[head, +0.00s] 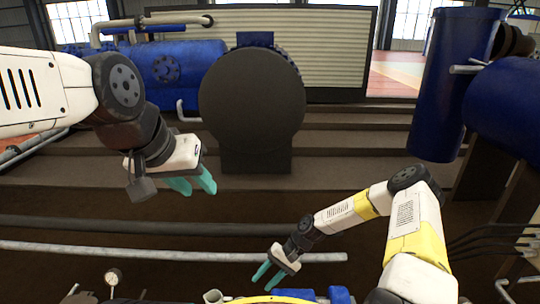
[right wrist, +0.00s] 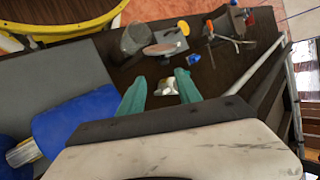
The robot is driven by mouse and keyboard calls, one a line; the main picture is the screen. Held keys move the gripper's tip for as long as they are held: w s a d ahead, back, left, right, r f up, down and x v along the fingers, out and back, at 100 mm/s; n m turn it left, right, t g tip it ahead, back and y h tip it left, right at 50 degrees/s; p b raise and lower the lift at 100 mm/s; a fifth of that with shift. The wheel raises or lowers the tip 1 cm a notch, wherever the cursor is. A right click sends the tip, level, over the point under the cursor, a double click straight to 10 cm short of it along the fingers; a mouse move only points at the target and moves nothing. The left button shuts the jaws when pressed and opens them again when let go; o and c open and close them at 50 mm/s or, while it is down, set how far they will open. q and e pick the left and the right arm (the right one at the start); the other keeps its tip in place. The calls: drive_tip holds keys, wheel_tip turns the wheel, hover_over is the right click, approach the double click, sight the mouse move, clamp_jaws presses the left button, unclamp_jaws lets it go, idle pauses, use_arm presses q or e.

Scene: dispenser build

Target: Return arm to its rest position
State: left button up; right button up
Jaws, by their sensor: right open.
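My right gripper (head: 270,274) reaches down toward the bottom edge in the head view, over the near work area. In the right wrist view its two teal fingers (right wrist: 160,92) are spread apart, with nothing clearly held between them. A small whitish piece (right wrist: 168,86) shows in the gap, seemingly on the dark surface beyond. My left gripper (head: 192,182) hangs at the upper left in the head view. Its teal fingers are seen at an angle, so the gap between them is unclear. No object shows in it.
A dark tabletop (right wrist: 222,66) holds a grey round part (right wrist: 134,38), a pinkish disc (right wrist: 163,49) and small tools. A blue cylinder (right wrist: 75,120) and yellow rim (right wrist: 70,27) are left in that view. A gauge (head: 113,276) stands near the head view's bottom edge. Large blue tanks stand behind.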

drive_tip(key=d+r+n+t+h, duration=0.15)
drive_tip(key=d+r, duration=0.35)
drive_tip(key=r, duration=0.5)
drive_tip(key=d+r+t+h, duration=0.1)
drive_tip(key=d+r+h, duration=0.25)
drive_tip(key=r, duration=0.65)
drive_tip(key=d+r+n+t+h, duration=0.15)
drive_tip(key=d+r, duration=0.35)
drive_tip(key=r, duration=0.5)
drive_tip(key=s+d+r+t, duration=0.1)
drive_tip(key=s+r+t, duration=0.1)
drive_tip(key=s+r, duration=0.6)
drive_tip(key=s+d+r+m+t, duration=0.1)
drive_tip(key=s+r+t, duration=0.2)
drive_tip(key=s+r, duration=0.5)
wheel_tip(320, 180, up, 4)
drive_tip(key=shift+s+d+r+t, duration=0.2)
drive_tip(key=shift+s+d+t, duration=0.1)
drive_tip(key=shift+d, duration=0.1)
drive_tip(key=shift+y, duration=0.25)
